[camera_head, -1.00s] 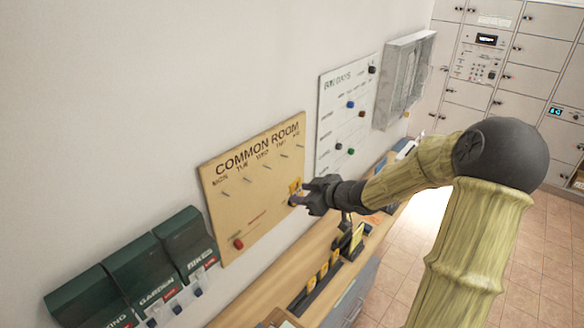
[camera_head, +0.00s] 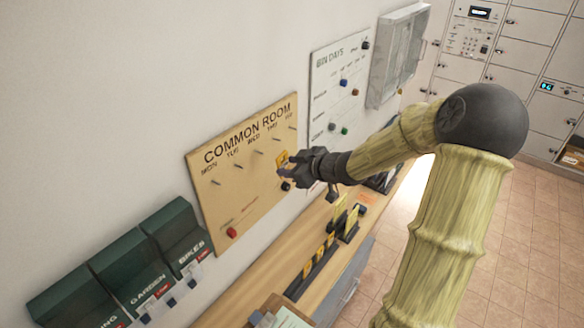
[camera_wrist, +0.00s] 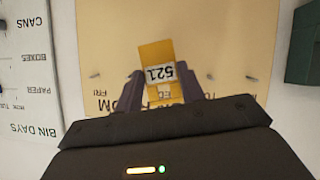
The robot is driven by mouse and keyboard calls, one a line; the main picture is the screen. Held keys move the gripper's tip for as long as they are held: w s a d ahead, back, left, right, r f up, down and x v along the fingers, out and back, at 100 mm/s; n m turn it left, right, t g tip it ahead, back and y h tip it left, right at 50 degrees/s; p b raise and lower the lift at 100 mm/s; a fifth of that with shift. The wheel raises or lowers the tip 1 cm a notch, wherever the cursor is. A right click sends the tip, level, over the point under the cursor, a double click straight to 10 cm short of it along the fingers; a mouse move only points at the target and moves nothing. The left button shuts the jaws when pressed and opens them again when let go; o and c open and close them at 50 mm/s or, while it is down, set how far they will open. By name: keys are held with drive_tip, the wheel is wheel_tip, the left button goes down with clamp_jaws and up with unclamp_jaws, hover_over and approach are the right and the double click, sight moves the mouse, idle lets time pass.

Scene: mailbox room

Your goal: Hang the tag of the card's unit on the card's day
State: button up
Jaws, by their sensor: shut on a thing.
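My gripper (camera_head: 287,164) is shut on a yellow tag (camera_head: 281,158), held in front of the right part of the tan COMMON ROOM board (camera_head: 245,205). In the wrist view the tag (camera_wrist: 155,52) reads 521, upside down, between my two fingers (camera_wrist: 160,88). The board has a row of pegs under weekday labels. In the wrist view the FRI peg (camera_wrist: 95,75) is left of the tag and another peg (camera_wrist: 208,77) is right of it. The tag covers the stretch between them. I cannot tell whether it touches the board.
Several yellow tags stand in a black rack (camera_head: 318,262) on the wooden counter (camera_head: 262,283). A clipboard with paper (camera_head: 290,318) lies at the front. The BIN DAYS board (camera_head: 322,95) is on the right, green boxes (camera_head: 128,268) on the left. The board carries a red knob (camera_head: 232,232).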

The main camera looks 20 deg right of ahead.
drive_tip(key=b, duration=0.3)
approach(258, 160)
drive_tip(key=shift+x, duration=2.6)
drive_tip(key=o, duration=1)
drive_tip(key=p+v, duration=0.2)
drive_tip(key=v, duration=1.5)
drive_tip(key=shift+s+d, duration=0.15)
drive_tip(key=shift+d, duration=0.05)
